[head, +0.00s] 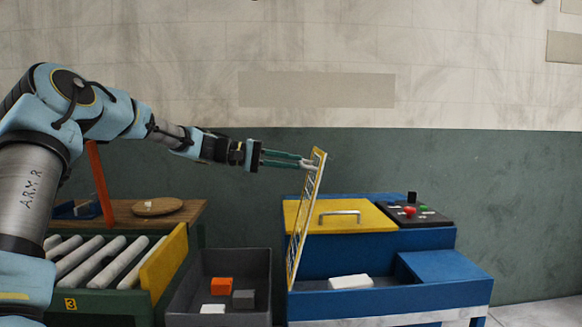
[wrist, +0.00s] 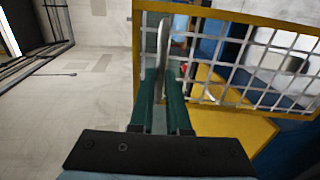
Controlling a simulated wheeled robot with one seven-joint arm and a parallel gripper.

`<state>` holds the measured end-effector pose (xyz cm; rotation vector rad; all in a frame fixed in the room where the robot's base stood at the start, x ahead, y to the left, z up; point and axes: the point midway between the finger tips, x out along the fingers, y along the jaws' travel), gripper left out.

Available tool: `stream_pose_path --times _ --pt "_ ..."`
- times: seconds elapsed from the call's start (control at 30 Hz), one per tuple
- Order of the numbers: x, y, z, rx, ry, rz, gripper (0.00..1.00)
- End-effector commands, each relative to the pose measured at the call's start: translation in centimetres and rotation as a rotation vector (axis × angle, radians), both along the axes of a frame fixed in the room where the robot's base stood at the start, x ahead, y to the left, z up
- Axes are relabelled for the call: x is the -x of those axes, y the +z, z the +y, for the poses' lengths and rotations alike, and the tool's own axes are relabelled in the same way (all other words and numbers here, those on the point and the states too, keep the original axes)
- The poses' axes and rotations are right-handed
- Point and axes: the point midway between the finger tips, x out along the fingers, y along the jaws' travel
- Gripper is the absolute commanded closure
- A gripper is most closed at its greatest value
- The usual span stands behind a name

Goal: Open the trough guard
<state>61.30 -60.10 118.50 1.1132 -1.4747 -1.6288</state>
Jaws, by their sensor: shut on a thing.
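The trough guard (head: 300,235) is a yellow-framed wire mesh panel. In the head view it stands steeply raised, almost upright, at the left end of the blue trough (head: 420,299), its lower edge at the trough and its top leaning slightly right. My gripper (head: 308,164) is at its upper end, coming from the left. In the wrist view my green fingers (wrist: 165,85) are closed on a grey metal handle (wrist: 163,45) in front of the mesh (wrist: 270,65). A white block (head: 350,282) lies in the trough, uncovered.
A grey bin (head: 219,262) with several blocks and a roller conveyor (head: 100,262) stand left. Air above the machine is clear.

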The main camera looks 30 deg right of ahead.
Motion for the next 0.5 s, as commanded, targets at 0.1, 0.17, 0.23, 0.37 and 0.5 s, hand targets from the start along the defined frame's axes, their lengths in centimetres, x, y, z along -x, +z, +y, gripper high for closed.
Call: stream_pose_path --times 0.1,0.17,0.23,0.37,0.5 --pt "-0.1 -0.47 0.1 -0.008 0.0 0.0 1.0" --pt "-0.11 -0.52 0.12 -0.009 0.0 0.0 1.0" --pt "-0.11 -0.59 0.13 -0.01 0.0 0.0 1.0" --pt "-0.1 -0.71 0.16 -0.011 0.0 0.0 1.0" --pt "-0.09 -0.77 0.17 -0.013 -0.001 0.001 0.73"
